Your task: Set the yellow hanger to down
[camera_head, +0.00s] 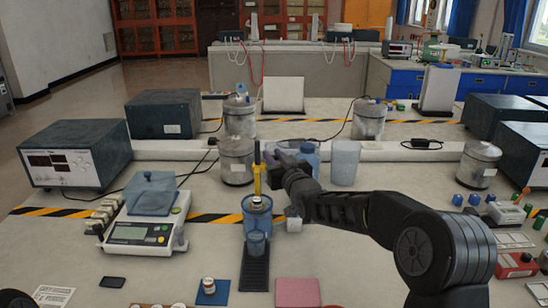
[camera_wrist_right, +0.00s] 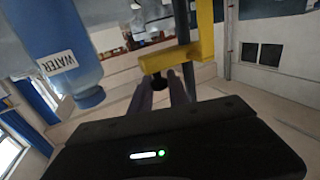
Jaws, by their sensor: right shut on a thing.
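The yellow hanger (camera_head: 257,182) is on an upright post in the head view, above a blue cup (camera_head: 257,222) on a black base (camera_head: 254,275). A small metal piece (camera_head: 257,203) shows at the cup's mouth. My right gripper (camera_head: 268,160) reaches in from the right, beside the hanger's upper part. In the right wrist view the yellow hanger (camera_wrist_right: 205,45) has an arm ending at a small dark knob (camera_wrist_right: 158,82). The right fingers (camera_wrist_right: 168,95) are shut there, and partly hide the contact.
A blue water bottle (camera_head: 309,160) stands close behind my right gripper, with a clear beaker (camera_head: 345,162) next to it. A balance (camera_head: 146,225) is to the left. A pink mat (camera_head: 298,292) and a blue mat (camera_head: 213,292) lie in front.

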